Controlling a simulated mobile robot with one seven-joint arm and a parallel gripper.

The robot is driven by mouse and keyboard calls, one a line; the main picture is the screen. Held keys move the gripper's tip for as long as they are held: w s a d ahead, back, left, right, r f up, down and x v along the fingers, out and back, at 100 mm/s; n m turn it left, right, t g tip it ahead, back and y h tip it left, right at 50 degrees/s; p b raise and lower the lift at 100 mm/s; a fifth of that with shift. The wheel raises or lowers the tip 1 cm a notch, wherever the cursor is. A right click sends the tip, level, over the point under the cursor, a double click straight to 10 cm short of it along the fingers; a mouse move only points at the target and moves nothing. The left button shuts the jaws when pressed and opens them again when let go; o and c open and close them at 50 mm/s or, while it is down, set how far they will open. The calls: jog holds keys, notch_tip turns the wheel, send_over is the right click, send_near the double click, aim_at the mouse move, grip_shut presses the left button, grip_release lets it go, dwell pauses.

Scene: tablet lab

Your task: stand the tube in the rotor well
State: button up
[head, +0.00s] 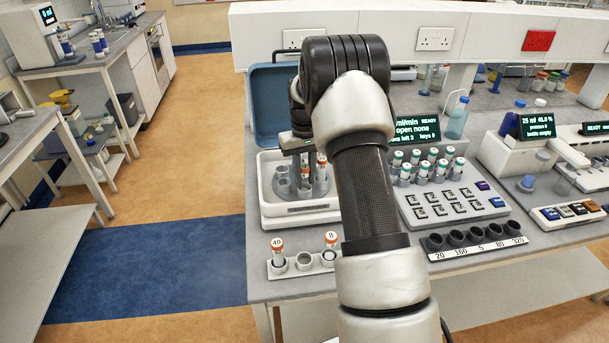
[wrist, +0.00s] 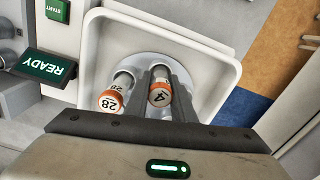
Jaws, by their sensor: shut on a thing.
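My gripper (wrist: 160,80) points down over the rotor, its dark fingers closed around an orange-capped tube marked 4 (wrist: 159,96). A second orange-capped tube marked 28 (wrist: 110,101) stands beside it in the rotor. The rotor (wrist: 150,66) is a grey disc inside a white square bowl (wrist: 225,68). In the head view my gripper (head: 303,165) is over the white centrifuge (head: 300,210), partly hidden by my arm. Empty rotor wells (head: 282,186) show at the left. The lower end of the held tube is hidden, so I cannot tell how deep it sits.
The blue lid (head: 270,95) stands open behind the bowl. A white rack (head: 304,264) in front holds orange-capped tubes marked 40 (head: 277,252) and 0 (head: 330,246), with an empty hole between. A keypad station (head: 452,205) with green-capped tubes and a row of dark cups (head: 478,236) stand to the right.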

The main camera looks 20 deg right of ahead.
jog(key=shift+f, duration=0.15)
jog(key=o, duration=1.1)
notch_tip(320, 180, up, 18)
jog(key=shift+f, duration=0.25)
